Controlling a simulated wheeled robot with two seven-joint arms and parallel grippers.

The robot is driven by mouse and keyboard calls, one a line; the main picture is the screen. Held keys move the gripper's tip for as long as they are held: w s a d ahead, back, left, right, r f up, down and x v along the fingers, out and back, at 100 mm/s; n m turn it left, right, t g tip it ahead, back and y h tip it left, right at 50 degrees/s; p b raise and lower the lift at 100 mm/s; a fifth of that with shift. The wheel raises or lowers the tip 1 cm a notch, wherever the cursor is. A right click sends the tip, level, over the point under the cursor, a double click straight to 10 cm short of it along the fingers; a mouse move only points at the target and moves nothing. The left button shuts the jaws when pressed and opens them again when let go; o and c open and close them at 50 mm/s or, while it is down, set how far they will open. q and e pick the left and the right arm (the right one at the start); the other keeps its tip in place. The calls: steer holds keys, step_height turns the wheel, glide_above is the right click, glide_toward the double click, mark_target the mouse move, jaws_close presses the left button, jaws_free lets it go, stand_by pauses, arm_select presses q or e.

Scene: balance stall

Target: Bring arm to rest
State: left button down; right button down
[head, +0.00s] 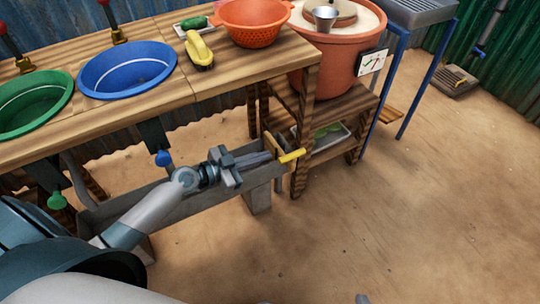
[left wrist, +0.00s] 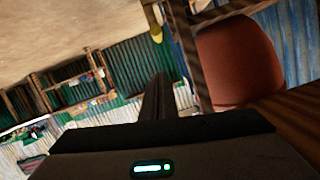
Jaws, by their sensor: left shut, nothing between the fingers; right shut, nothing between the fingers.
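My left arm reaches in from the left in the head view, below the front of the wooden counter. My left gripper (head: 271,157) is shut and empty, over the grey trough (head: 165,200). Its tips point right, close to a yellow handle (head: 292,156) at the trough's right end; I cannot tell whether they touch. In the left wrist view the dark fingers (left wrist: 157,95) are together, and the yellow handle (left wrist: 155,28) shows beyond them, apart in the picture. Only a small grey tip of my right gripper (head: 362,299) shows at the bottom edge.
The counter (head: 200,90) holds a green basin (head: 35,105), a blue basin (head: 127,70), an orange colander (head: 252,22) and a yellow-handled object (head: 199,50). A terracotta pot (head: 335,55) stands on a wooden shelf at right.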

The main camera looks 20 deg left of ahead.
arm_select(q)
steer(key=shift+s+a, duration=0.1)
steer(key=shift+s, duration=0.05)
arm_select(e)
steer(key=shift+a, duration=0.1)
stand_by(0.4)
